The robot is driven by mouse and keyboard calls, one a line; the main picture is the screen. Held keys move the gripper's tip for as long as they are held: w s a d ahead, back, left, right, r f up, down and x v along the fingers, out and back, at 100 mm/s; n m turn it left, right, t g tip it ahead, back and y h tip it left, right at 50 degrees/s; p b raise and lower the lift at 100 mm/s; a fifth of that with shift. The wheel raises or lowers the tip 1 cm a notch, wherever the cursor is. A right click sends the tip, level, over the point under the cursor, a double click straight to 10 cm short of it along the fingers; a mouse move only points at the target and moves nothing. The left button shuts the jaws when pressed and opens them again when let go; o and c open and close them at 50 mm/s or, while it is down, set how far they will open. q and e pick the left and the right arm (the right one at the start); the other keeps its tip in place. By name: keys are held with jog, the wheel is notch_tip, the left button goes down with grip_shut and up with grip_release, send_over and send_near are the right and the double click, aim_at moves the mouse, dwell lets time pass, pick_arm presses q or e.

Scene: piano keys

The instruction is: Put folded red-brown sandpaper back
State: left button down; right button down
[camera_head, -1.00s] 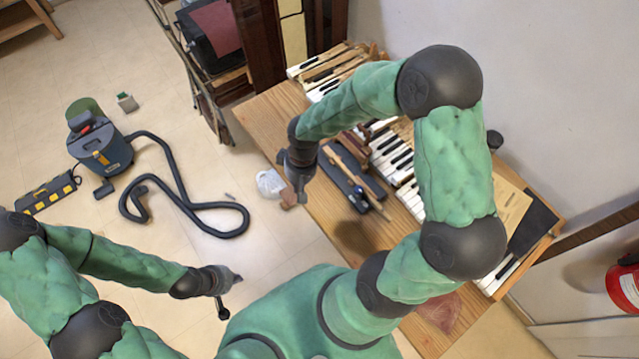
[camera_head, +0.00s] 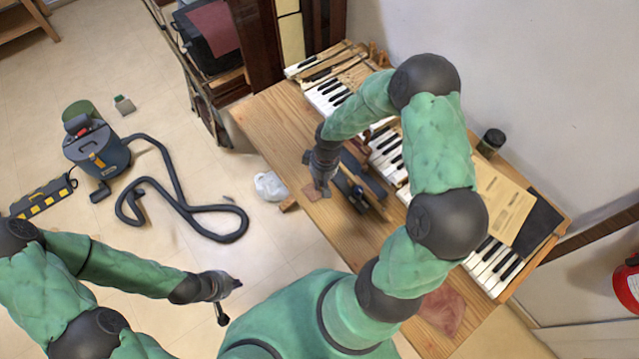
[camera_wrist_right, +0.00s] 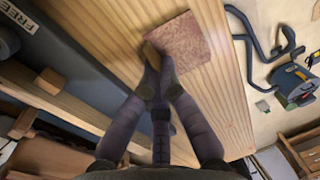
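The folded red-brown sandpaper (camera_head: 312,192) is a small square at the table's left edge in the head view. In the right wrist view the sandpaper (camera_wrist_right: 184,42) appears flat over the wood, its near-left corner at my fingertips. My right gripper (camera_head: 322,188) points down at it. In the right wrist view the fingers of this gripper (camera_wrist_right: 154,58) come together on that corner, which they partly hide. I cannot tell whether the sheet touches the table. My left gripper (camera_head: 229,297) hangs over the floor, apart from the table, too small to read.
The wooden table (camera_head: 262,118) bears piano keys (camera_head: 388,152), a dark tool block (camera_head: 358,180), a brown envelope (camera_head: 502,203) and a dark jar (camera_head: 491,141). Another reddish sheet (camera_head: 441,308) lies at its near end. A vacuum cleaner (camera_head: 97,150) stands on the floor.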

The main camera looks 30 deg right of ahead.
jog(key=shift+f, duration=0.2)
jog(key=c, duration=1.9)
grip_release()
jog(key=shift+f, duration=0.1)
jog(key=shift+c, duration=0.2)
jog(key=o, duration=0.5)
